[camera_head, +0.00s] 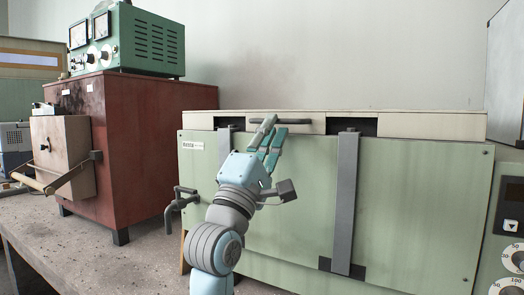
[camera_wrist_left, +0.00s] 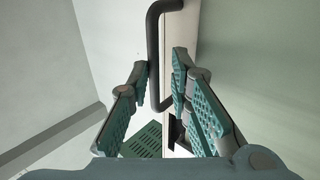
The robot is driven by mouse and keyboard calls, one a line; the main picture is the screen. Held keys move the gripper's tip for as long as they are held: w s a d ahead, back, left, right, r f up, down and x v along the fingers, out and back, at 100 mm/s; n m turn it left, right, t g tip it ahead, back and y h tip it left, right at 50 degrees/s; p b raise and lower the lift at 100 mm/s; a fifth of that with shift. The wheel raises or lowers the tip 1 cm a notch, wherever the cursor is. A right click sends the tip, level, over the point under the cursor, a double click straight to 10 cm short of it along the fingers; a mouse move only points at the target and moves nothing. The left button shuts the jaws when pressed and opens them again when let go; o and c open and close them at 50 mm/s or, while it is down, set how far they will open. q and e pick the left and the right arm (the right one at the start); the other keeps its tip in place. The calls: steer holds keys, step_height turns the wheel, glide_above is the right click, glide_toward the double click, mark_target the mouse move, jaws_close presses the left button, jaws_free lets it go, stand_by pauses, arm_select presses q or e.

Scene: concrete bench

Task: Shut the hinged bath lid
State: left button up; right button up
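The bath (camera_head: 420,205) is a wide pale green box with its hinged cream lid (camera_head: 430,126) along its top. The lid looks low and about level in the head view; I cannot tell whether it is fully flush. A dark bar handle (camera_head: 310,122) is on the lid's front face. My left gripper (camera_head: 273,130) is at the handle's left part, in front of the lid. In the left wrist view the handle (camera_wrist_left: 153,50) runs between the parted fingers of the left gripper (camera_wrist_left: 160,65), with a gap visible beside it. My right gripper is not in view.
A dark red cabinet (camera_head: 160,150) stands left of the bath, with a green meter box (camera_head: 150,45) on top. A grey tap (camera_head: 178,203) sticks out at the bath's left. Grey straps (camera_head: 345,200) run down its front. Bench surface (camera_head: 90,235) is clear at front left.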

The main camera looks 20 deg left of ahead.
arm_select(q)
steer(key=v, duration=1)
steer(key=shift+d, duration=0.1)
